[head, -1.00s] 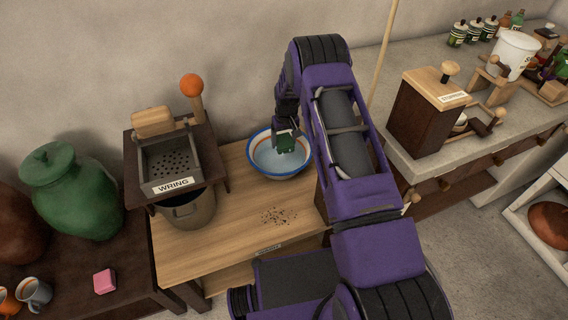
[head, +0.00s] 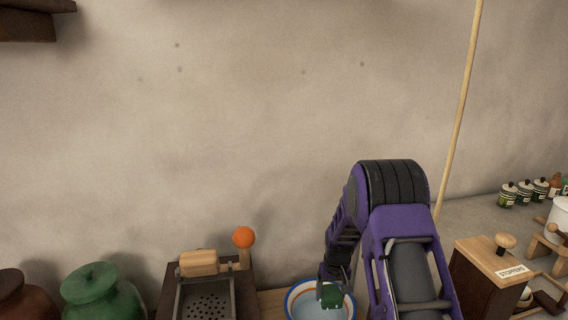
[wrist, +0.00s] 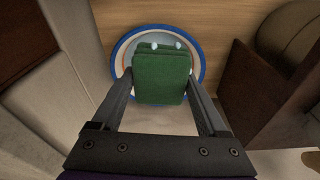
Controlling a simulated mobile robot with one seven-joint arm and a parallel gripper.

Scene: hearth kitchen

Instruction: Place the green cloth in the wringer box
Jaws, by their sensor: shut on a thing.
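The green cloth (wrist: 160,78) is a folded dark green block between my gripper's fingers in the wrist view. My gripper (head: 333,284) is shut on it, above the blue-rimmed basin (head: 291,300). The basin's rim also shows behind the cloth in the wrist view (wrist: 201,70). The wringer box (head: 206,306) stands left of the basin in the head view. It has a perforated floor, a wooden roller (head: 199,263) and a lever with an orange knob (head: 243,237). Its front is cut off by the picture's lower edge, and its floor looks empty where visible.
A green jar (head: 98,294) and a brown jar (head: 22,297) stand left of the wringer box. A wooden box (head: 490,275) sits on the counter to the right. A thin pole (head: 459,110) rises behind my arm. A dark shelf (head: 35,22) is at top left.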

